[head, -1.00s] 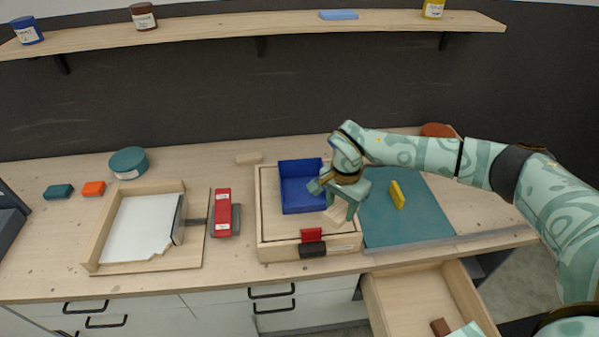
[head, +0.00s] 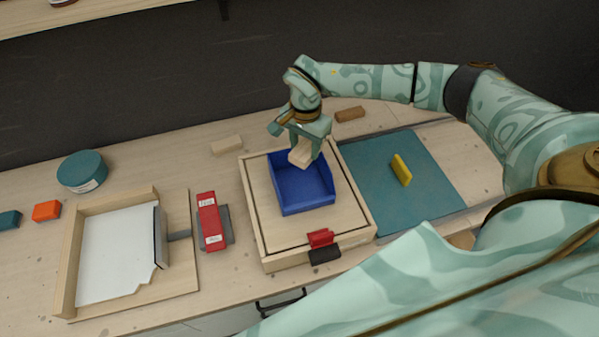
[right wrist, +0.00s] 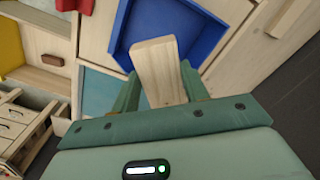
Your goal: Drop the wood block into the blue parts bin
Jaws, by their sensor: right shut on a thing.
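The blue parts bin (head: 303,190) is an open-topped box standing in the wooden tray on the bench. My right gripper (head: 303,148) is shut on the pale wood block (head: 300,157), at the bin's far edge in the head view. In the right wrist view the wood block (right wrist: 158,68) sticks out between the fingers of my right gripper (right wrist: 155,90), and its end overlaps the blue bin (right wrist: 190,22). The head view does not clearly show how high the block is above the bin. My left gripper is not in view.
The wooden tray (head: 258,222) has a red clip (head: 320,238) on its front edge. A teal mat (head: 385,205) with a yellow block (head: 402,170) lies right of it. A red box (head: 209,222) stands left. A brown block (head: 349,114) and a pale block (head: 226,144) lie behind.

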